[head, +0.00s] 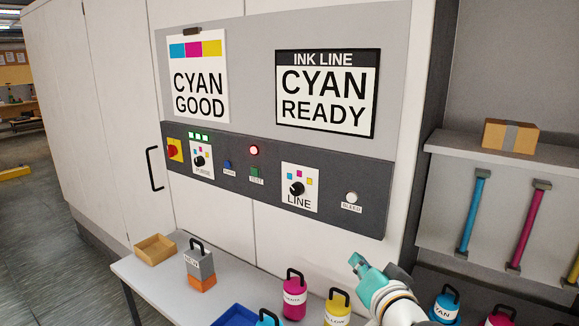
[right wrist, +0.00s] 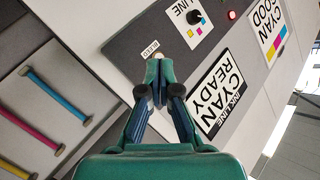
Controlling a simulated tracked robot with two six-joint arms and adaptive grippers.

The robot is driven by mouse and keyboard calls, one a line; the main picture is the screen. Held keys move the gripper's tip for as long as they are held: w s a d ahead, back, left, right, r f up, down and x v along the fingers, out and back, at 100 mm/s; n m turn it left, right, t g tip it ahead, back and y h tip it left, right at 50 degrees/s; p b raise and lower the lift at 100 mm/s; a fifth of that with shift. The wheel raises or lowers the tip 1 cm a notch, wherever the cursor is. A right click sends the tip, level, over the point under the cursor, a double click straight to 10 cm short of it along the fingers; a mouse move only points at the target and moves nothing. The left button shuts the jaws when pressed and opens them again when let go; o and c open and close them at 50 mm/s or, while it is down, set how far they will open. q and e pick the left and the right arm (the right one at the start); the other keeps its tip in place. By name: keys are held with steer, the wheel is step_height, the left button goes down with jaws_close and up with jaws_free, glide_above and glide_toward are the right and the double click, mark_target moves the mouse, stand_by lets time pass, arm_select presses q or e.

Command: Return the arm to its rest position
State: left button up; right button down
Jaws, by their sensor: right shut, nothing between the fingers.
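My right gripper (head: 358,262) is at the lower right of the head view, in front of the machine's dark control panel (head: 225,180) and above the bottles on the table. In the right wrist view the gripper's fingers (right wrist: 158,70) are together with nothing between them. Their tips show just below the bleed button (right wrist: 158,54), and I cannot tell whether they touch it. In the head view the gripper is below the bleed button (head: 351,197), apart from it in the picture. My left gripper is in neither view.
The table (head: 150,283) bears a wooden tray (head: 155,249), a grey and orange container (head: 200,265), a magenta bottle (head: 293,297), a yellow bottle (head: 337,308) and a blue tray (head: 228,316). Cyan bottle (head: 445,304) stands right of my arm. A shelf (head: 455,148) holds a cardboard box (head: 510,135).

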steer(key=s+d+f+g, duration=0.1)
steer(key=f+g, duration=0.1)
steer(key=f, duration=0.8)
steer(key=s+d+f+g+h, duration=0.1)
steer(key=s+d+f+g, duration=0.15)
steer(key=f, duration=0.85)
steer(key=s+f+g, duration=0.1)
steer(key=f+g, duration=0.2)
steer(key=f, duration=0.7)
steer(key=s+a+f+n+g+y, duration=0.1)
steer(key=s+a+f+g, duration=0.1)
steer(key=s+f, duration=0.6)
steer(key=s+a+f+n+g+y, duration=0.1)
steer(key=s+f+g, duration=0.4)
steer(key=s, duration=0.9)
step_height(320, 180, down, 4)
steer(key=shift+a+r+n+y, duration=0.15)
steer(key=shift+a+n+y, duration=0.15)
steer(key=shift+a+n, duration=0.5)
steer(key=shift+g, duration=0.25)
